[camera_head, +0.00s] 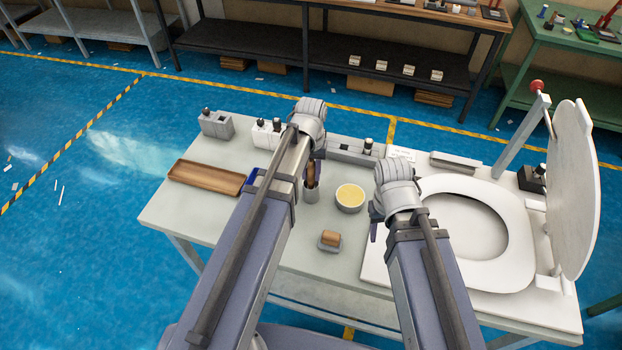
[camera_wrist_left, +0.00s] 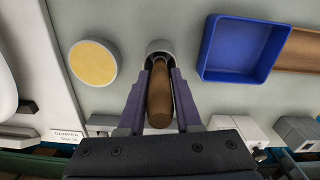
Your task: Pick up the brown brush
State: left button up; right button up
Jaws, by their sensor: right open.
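The brown brush (camera_head: 310,175) stands upright in a small grey metal cup (camera_head: 312,195) on the workbench. In the left wrist view its wooden handle (camera_wrist_left: 159,98) lies between the two purple fingers, with its lower end inside the cup (camera_wrist_left: 160,47). My left gripper (camera_head: 315,170) is down at the handle, one finger on each side; whether the fingers press on it cannot be made out. My right gripper (camera_head: 375,229) is open and empty by the left edge of the toilet base, its fingers partly hidden by the wrist.
A yellow-topped round bowl (camera_head: 350,197) stands right of the cup, and a small brown-topped block (camera_head: 330,239) nearer. A blue tray (camera_wrist_left: 243,48) and a wooden tray (camera_head: 206,177) lie left. The white toilet seat (camera_head: 478,270) and raised lid (camera_head: 574,190) fill the right side.

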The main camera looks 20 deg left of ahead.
pick_arm(q)
grip_shut()
jog(key=shift+r, duration=0.15)
